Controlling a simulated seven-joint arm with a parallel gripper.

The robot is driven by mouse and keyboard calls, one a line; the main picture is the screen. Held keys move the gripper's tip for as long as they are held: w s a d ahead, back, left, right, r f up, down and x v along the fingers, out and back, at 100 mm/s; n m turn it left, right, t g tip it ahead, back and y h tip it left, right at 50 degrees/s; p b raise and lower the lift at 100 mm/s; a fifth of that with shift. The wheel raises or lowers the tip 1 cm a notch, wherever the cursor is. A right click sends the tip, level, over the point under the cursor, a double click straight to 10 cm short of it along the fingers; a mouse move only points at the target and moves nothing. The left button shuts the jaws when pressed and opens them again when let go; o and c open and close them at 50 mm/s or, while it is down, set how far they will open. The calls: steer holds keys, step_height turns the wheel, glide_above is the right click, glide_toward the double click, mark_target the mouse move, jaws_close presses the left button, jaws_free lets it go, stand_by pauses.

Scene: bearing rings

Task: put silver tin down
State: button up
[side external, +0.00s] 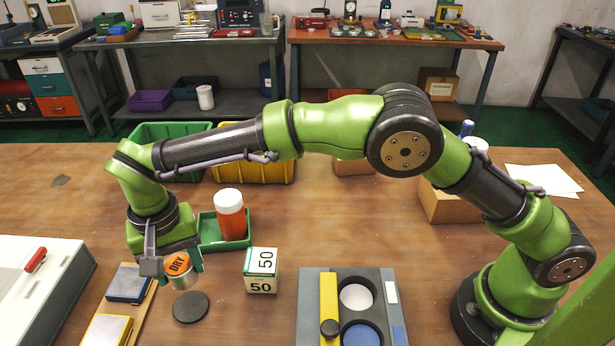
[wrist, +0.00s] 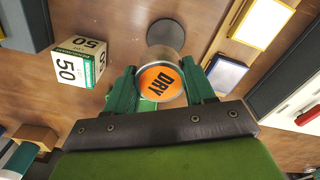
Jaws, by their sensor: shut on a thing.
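The silver tin (side external: 182,277) has an orange lid marked DRY. It also shows in the wrist view (wrist: 160,83), lid toward the camera, between the two green fingers. My gripper (side external: 178,266) is shut on the tin; it shows in the wrist view too (wrist: 161,90). A dark round pad (side external: 191,307) lies on the table just in front of the tin. In the wrist view the pad (wrist: 165,34) shows beyond the tin, partly hidden by it. I cannot tell whether the tin's base touches the table.
A white and green box marked 50 (side external: 261,271) stands right of the pad. A green tray (side external: 210,232) holds an orange jar with a white lid (side external: 230,214). A board with blue and yellow blocks (side external: 128,283) lies left. A grey fixture (side external: 312,303) stands right.

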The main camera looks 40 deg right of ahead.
mark_target(191, 306)
steer(key=shift+w+a+r+m, duration=0.35)
steer(key=shift+a+r, duration=0.1)
steer(key=shift+r, duration=0.25)
step_height(191, 306, down, 10)
steer(key=shift+s+r, duration=0.15)
steer(key=o, duration=1.1)
steer(key=shift+c, duration=0.2)
